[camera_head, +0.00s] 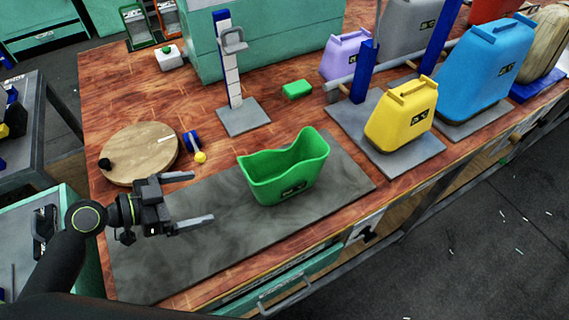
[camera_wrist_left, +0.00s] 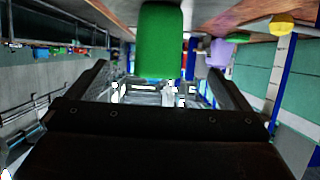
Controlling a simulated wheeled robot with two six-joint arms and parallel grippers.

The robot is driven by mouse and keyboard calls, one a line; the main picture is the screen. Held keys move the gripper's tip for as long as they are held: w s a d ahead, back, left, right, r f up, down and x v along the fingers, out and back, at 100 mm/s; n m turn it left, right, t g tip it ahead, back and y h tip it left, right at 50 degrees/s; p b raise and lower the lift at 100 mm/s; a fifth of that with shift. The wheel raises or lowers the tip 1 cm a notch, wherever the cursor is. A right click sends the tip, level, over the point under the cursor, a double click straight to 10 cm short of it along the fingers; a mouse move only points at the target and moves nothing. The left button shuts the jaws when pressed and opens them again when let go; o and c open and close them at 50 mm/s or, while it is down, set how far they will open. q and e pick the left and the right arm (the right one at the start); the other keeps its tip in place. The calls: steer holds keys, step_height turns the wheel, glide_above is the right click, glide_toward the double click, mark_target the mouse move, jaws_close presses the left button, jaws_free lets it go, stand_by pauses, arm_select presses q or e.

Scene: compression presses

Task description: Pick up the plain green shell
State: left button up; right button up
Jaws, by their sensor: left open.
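The green shell (camera_head: 285,172) is an open-topped, hollow container with a wavy rim and a small dark mark on its front. It stands upright on the grey mat (camera_head: 215,255) near the middle of the bench. It also shows in the left wrist view (camera_wrist_left: 160,45), at the top centre, ahead of the fingers. My left gripper (camera_head: 203,197) is open and empty, to the left of the shell. Its fingers point toward the shell, with a gap between fingertips and shell. My right gripper is not in view.
A yellow container (camera_head: 402,118) and a blue one (camera_head: 487,70) stand to the right on grey plates. A purple container (camera_head: 343,58), a small green block (camera_head: 297,89) and an upright post (camera_head: 230,75) stand behind. A round wooden board (camera_head: 140,153) lies at left.

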arm_select(q)
steer(key=p+x, duration=0.2)
steer(key=x, duration=0.7)
steer(key=shift+w+d+r+p, duration=0.1)
steer(key=shift+w+d+p, duration=0.1)
steer(key=shift+p, duration=0.1)
steer(key=shift+x, duration=0.75)
steer(key=shift+w+d+p, duration=0.15)
steer(key=shift+d+p, duration=0.1)
steer(key=shift+p, duration=0.2)
steer(key=p+x, duration=0.1)
steer(key=x, duration=0.2)
steer(key=shift+d, duration=0.15)
steer(key=shift+w+d+f+p, duration=0.3)
steer(key=shift+w+d+f, duration=0.05)
steer(key=shift+d+f, duration=0.05)
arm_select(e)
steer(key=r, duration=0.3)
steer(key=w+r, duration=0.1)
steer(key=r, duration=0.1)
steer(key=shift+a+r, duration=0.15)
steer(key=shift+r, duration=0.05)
arm_select(q)
steer(key=shift+c, duration=0.4)
